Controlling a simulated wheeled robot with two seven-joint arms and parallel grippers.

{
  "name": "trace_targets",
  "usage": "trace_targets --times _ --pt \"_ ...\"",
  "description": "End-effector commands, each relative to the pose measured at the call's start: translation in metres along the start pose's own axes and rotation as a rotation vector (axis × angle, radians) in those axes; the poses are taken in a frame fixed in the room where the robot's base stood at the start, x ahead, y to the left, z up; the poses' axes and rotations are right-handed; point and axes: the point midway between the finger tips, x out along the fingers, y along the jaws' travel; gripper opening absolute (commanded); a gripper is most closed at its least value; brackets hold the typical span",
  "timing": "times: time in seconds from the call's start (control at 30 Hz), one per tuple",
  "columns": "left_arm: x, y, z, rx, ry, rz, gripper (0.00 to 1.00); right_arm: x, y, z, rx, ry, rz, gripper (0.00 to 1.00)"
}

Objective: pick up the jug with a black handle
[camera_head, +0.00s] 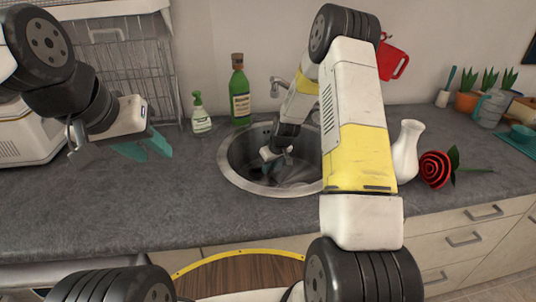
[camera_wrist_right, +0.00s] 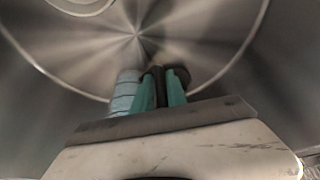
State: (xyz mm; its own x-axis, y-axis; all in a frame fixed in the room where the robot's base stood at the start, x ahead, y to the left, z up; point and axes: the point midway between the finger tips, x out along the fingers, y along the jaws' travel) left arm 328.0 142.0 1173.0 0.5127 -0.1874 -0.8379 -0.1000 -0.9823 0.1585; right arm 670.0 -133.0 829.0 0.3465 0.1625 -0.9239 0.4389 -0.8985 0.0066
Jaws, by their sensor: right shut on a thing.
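My right gripper (camera_head: 284,160) reaches down into the round metal sink (camera_head: 232,172). In the right wrist view its teal fingers (camera_wrist_right: 164,88) are shut on the black handle (camera_wrist_right: 159,86) of the jug. The jug's pale blue-grey, ribbed body (camera_wrist_right: 124,94) shows just left of the fingers, its lower part hidden behind the gripper. In the head view the jug is mostly hidden by my arm and hard to make out.
A wire rack (camera_head: 130,75) stands back left. The front counter is clear.

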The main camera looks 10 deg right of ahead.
Motion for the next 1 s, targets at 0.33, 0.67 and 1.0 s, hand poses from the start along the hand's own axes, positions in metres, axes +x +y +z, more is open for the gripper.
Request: trace_targets --times 0.33,0.67,1.0 --pt "0.000 0.000 0.000 0.000 0.000 0.000 0.36 0.000 0.000 -0.001 0.000 0.001 0.001 0.00" --pt "0.000 0.000 0.000 0.000 0.000 0.000 0.36 -0.005 0.000 -0.003 -0.001 0.002 0.001 0.00" --pt "0.000 0.000 0.000 0.000 0.000 0.000 0.36 -0.031 0.001 -0.014 -0.001 0.003 0.001 0.00"
